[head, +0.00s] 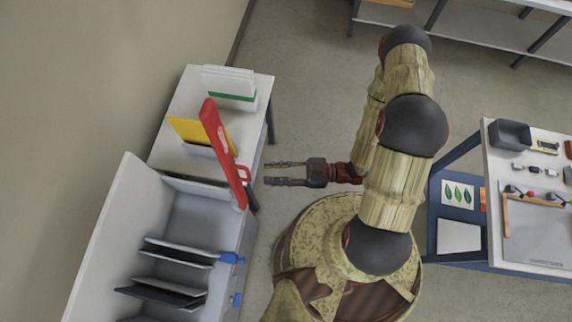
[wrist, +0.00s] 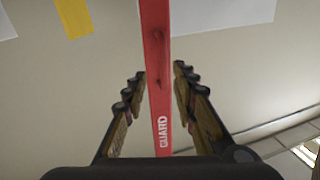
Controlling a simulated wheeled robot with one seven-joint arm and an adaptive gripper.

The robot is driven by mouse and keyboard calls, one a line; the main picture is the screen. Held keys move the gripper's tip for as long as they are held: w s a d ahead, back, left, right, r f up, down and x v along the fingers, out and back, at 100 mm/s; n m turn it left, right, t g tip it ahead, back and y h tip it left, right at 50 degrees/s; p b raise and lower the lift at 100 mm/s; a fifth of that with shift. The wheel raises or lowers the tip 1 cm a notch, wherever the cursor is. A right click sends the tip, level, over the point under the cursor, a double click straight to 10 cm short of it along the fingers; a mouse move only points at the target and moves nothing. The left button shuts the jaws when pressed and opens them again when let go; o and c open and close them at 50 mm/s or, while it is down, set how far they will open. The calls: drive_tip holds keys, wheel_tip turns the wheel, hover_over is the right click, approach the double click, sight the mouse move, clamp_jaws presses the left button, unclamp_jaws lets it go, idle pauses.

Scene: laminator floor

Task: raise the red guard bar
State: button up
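The red guard bar (head: 222,142) stands tilted up above the near front corner of the white machine in the head view, with a small red handle loop at its side. In the wrist view the bar (wrist: 157,90), marked GUARD, runs upright through the picture, in line with the gap between my fingers. My gripper (head: 266,173) is to the right of the bar in the head view, level with its lower part, fingers pointing at it and apart from it. The fingers (wrist: 160,75) are spread, with nothing visibly held between them.
The white machine (head: 107,205) has dark plates and blue knobs (head: 232,258) at its front. A white table (head: 180,90) behind holds a yellow sheet (head: 186,129) and a white stack (head: 230,85). A workbench (head: 500,190) stands at right. Floor beyond my gripper is clear.

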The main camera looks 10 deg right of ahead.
drive_tip(key=shift+s+d, duration=0.2)
drive_tip(key=shift+d, duration=0.85)
drive_tip(key=shift+s+d, duration=0.15)
drive_tip(key=shift+d, duration=0.9)
